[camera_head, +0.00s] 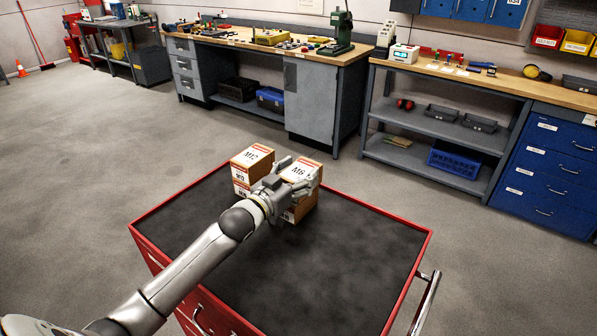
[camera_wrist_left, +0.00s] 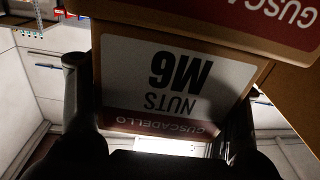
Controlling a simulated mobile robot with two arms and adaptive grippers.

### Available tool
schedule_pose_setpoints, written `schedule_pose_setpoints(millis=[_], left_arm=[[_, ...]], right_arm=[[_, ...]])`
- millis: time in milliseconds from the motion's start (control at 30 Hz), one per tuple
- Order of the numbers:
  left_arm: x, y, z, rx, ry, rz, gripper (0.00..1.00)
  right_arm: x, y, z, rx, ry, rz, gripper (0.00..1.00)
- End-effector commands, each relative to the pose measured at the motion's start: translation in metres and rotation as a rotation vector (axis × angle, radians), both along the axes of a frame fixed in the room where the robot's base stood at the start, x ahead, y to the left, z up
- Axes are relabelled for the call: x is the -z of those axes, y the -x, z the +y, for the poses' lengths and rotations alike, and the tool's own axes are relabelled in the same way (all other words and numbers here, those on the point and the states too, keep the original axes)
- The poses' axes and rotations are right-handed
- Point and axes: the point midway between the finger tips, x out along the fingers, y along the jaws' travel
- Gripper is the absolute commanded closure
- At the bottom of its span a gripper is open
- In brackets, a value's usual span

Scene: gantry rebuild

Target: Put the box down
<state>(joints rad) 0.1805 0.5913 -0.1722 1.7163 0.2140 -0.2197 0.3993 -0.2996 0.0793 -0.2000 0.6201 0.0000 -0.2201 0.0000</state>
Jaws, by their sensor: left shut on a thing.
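A small orange and white box labelled M6 (camera_head: 299,171) is between the fingers of my left gripper (camera_head: 287,180). It sits on or just over another box (camera_head: 300,208) on the red cart's dark top; I cannot tell whether they touch. In the left wrist view the M6 nuts box (camera_wrist_left: 160,85) fills the middle, its label upside down, with a dark finger on each side. My left gripper is shut on it. Left of it, a box labelled M12 (camera_head: 252,157) rests on another box (camera_head: 240,188). My right gripper does not show.
The red cart (camera_head: 424,250) has a wide bare dark top in front and to the right of the boxes. Workbenches (camera_head: 345,55) with tools and a blue drawer cabinet (camera_head: 545,175) stand behind, across open grey floor.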

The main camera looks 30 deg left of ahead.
Motion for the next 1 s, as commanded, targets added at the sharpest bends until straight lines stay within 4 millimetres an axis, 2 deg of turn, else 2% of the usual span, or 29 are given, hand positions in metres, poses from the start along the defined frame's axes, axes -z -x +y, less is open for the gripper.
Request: schedule_pose_setpoints(millis=[167,200,367,700,867,1000], left_arm=[[0.002,0.000,0.000,0.000,0.001,-0.005,0.78],[0.003,0.000,0.000,0.000,0.000,-0.001,0.30],[0.003,0.000,0.000,0.000,0.000,0.000,0.09],[0.003,0.000,0.000,0.000,0.000,0.000,0.09],[0.006,0.000,0.000,0.000,-0.001,-0.001,0.09],[0.007,0.019,0.003,0.001,0.000,0.001,0.09]], right_arm=[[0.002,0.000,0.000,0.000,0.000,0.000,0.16],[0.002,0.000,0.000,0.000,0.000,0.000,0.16],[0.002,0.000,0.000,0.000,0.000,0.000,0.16],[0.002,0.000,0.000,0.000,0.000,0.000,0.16],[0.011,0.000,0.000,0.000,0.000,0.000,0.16],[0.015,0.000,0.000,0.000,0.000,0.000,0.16]])
